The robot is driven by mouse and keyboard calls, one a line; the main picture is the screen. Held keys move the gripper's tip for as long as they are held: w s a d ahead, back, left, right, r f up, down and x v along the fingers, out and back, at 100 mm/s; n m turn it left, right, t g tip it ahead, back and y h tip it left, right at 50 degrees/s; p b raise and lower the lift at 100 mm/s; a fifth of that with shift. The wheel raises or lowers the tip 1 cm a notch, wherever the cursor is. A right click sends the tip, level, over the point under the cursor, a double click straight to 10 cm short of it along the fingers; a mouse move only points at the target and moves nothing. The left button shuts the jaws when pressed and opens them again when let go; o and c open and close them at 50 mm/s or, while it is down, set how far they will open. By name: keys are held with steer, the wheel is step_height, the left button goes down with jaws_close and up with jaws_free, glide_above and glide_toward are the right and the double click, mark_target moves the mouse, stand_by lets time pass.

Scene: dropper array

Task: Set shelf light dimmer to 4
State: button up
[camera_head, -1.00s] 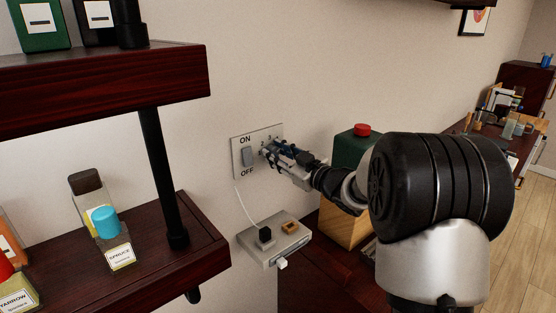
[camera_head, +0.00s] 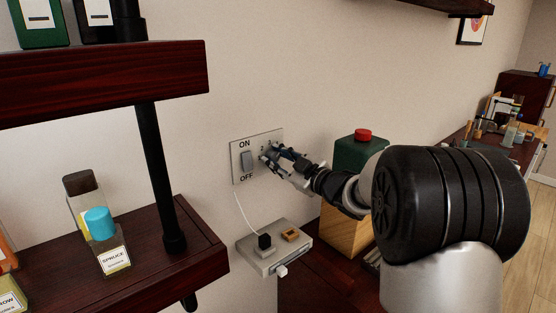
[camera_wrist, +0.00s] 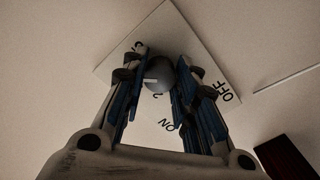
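A white switch plate (camera_head: 243,174) is on the wall, with a grey rocker switch (camera_head: 247,160) between the ON and OFF labels. The dimmer is a round grey knob (camera_wrist: 158,76) with a short white mark on its face, seen in the wrist view. My gripper (camera_head: 268,156) is at the right part of the plate and hides the knob in the head view. In the wrist view my gripper (camera_wrist: 162,58) has one finger on each side of the knob, with small gaps visible. A 2 shows beside the knob; other numbers are mostly hidden by the fingers.
A green box with a red top (camera_head: 361,146) stands right of my gripper. Dark wooden shelves (camera_head: 100,88) with bottles are at left.

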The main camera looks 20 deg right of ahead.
steer(key=o, duration=0.5)
steer(key=v, duration=1.2)
steer(key=shift+s, duration=0.1)
steer(key=s+m+g+h, duration=0.4)
steer(key=s+m+h, duration=0.5)
steer(key=h, duration=0.2)
steer(key=s+a+f+m+g+y, duration=0.1)
steer(key=s+a+f+g, duration=0.1)
steer(key=s, duration=0.6)
steer(key=s+a+f+m+g+y, duration=0.1)
steer(key=s+a+f+g, duration=0.2)
steer(key=s+a+f, duration=0.2)
steer(key=s+a+f+m+g+y, duration=0.1)
steer(key=s+a+f+g, duration=0.1)
steer(key=s, duration=0.9)
steer(key=shift+a+f+g+y, duration=0.15)
steer(key=shift+a+f, duration=0.25)
steer(key=shift+a, duration=0.3)
steer(key=shift+a+f+g+y, duration=0.15)
steer(key=shift+a+f, duration=0.2)
steer(key=shift+a, duration=0.35)
